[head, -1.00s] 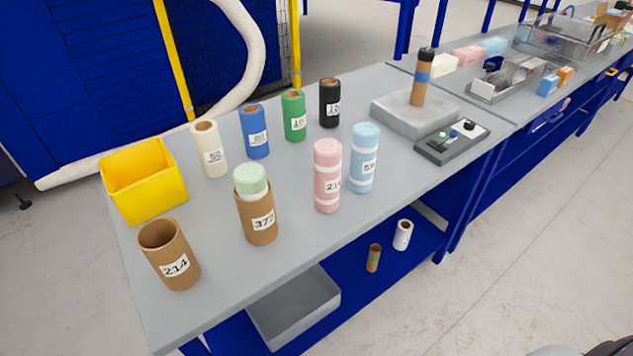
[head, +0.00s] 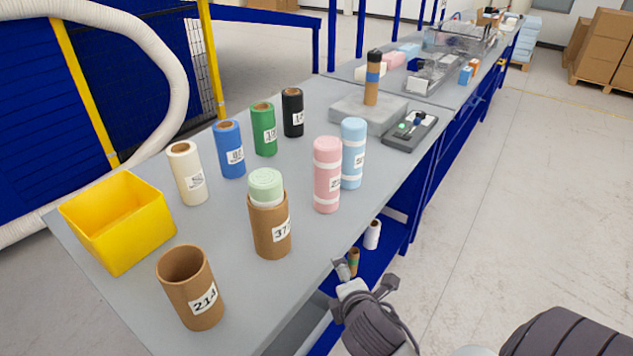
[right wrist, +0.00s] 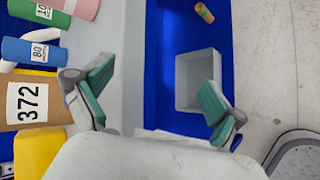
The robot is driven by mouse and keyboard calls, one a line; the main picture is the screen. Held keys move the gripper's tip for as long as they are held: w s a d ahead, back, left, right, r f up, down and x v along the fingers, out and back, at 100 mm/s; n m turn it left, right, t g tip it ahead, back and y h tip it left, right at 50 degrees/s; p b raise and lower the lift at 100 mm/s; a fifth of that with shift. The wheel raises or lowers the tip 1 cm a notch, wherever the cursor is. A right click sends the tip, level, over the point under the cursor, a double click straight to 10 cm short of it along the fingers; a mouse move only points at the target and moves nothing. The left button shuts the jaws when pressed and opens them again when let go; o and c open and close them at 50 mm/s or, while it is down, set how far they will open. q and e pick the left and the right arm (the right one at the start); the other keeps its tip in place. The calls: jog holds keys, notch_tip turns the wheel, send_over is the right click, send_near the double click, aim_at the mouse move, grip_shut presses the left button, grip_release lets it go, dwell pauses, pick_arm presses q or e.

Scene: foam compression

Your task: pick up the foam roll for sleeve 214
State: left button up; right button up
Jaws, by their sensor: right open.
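The pink foam roll (head: 327,175) stands upright on the grey table, with white bands and a label partly turned away that starts with 2. Part of a pink roll (right wrist: 84,8) also shows at the top left of the right wrist view. The empty brown sleeve 214 (head: 190,290) stands upright at the table's near left. My right gripper (head: 364,276) is at the table's front edge, below and right of the pink roll and apart from it. In the right wrist view its jaws (right wrist: 157,85) are spread and empty. My left gripper is not in view.
Brown sleeve 372 (head: 270,235) holds a green roll left of the pink roll. A blue foam roll (head: 353,150) stands close behind it to the right. A yellow bin (head: 120,225) and several coloured rolls stand farther back. A grey bin (right wrist: 200,80) lies on the lower shelf.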

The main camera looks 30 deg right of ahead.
jog(key=w+d+r+n+t, duration=0.1)
jog(key=r+n, duration=0.1)
jog(key=w+r+n+t+h, duration=0.1)
jog(key=w+n, duration=0.1)
jog(key=w+d+r+n+t, duration=0.1)
jog(key=r+n, duration=0.1)
jog(key=shift+w+d+r+n, duration=0.25)
jog(key=shift+d+r+n, duration=0.05)
jog(key=shift+r+n, duration=0.1)
jog(key=n+t+h, duration=0.1)
jog(key=n+t, duration=0.3)
jog(key=n, duration=0.5)
send_near(330, 178)
jog(key=x, duration=0.5)
jog(key=p+x, duration=0.1)
jog(key=x, duration=0.2)
jog(key=shift+w+a, duration=0.1)
jog(key=shift+a, duration=0.25)
jog(key=shift+w+d+m, duration=0.3)
jog(key=shift+w, duration=0.1)
jog(key=x, duration=0.3)
jog(key=shift+w+d+p, duration=0.25)
jog(key=shift+d+p, duration=0.1)
jog(key=shift+p, duration=0.05)
jog(key=shift+w+d, duration=0.1)
jog(key=shift+w, duration=0.25)
jog(key=shift+c, duration=0.2)
